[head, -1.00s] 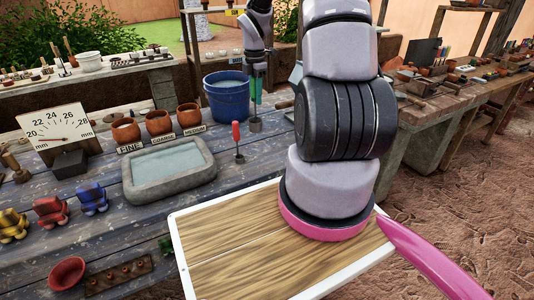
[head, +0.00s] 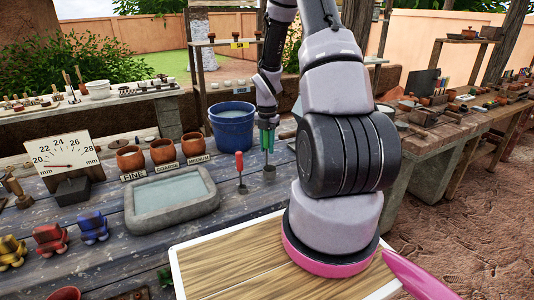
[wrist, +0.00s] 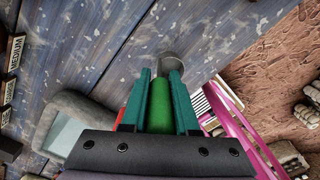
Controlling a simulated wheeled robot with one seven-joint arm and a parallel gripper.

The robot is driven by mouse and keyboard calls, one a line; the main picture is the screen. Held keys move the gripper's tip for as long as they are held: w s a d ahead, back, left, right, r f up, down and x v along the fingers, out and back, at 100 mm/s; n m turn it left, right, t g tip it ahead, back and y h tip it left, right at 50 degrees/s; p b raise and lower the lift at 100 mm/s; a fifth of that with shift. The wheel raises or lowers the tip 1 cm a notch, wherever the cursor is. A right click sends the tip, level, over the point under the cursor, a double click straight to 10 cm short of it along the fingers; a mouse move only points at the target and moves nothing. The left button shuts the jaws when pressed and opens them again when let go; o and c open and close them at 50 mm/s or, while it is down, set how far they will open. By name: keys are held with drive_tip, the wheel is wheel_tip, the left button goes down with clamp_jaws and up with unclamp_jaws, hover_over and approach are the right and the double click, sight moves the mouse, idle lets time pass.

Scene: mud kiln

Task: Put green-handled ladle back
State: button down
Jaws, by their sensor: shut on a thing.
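My gripper (head: 267,138) is shut on the green-handled ladle (wrist: 161,100), over the worktable just right of the red-handled ladle. In the wrist view the green handle lies between my two teal fingers (wrist: 160,95), and the grey cup shows beyond them. In the head view the ladle hangs roughly upright, its small dark cup (head: 269,172) at or just above the table; I cannot tell if it touches. The red-handled ladle (head: 239,162) stands upright on the table.
A stone basin of water (head: 172,197) lies to the left, with clay pots (head: 163,152) and name signs behind it. A blue bucket (head: 232,127) stands behind the ladles. A wooden board with a white rim (head: 172,262) is nearer me. Bare table surrounds the cup.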

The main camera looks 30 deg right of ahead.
drive_tip(key=shift+f, duration=1.35)
drive_tip(key=c, duration=0.7)
unclamp_jaws()
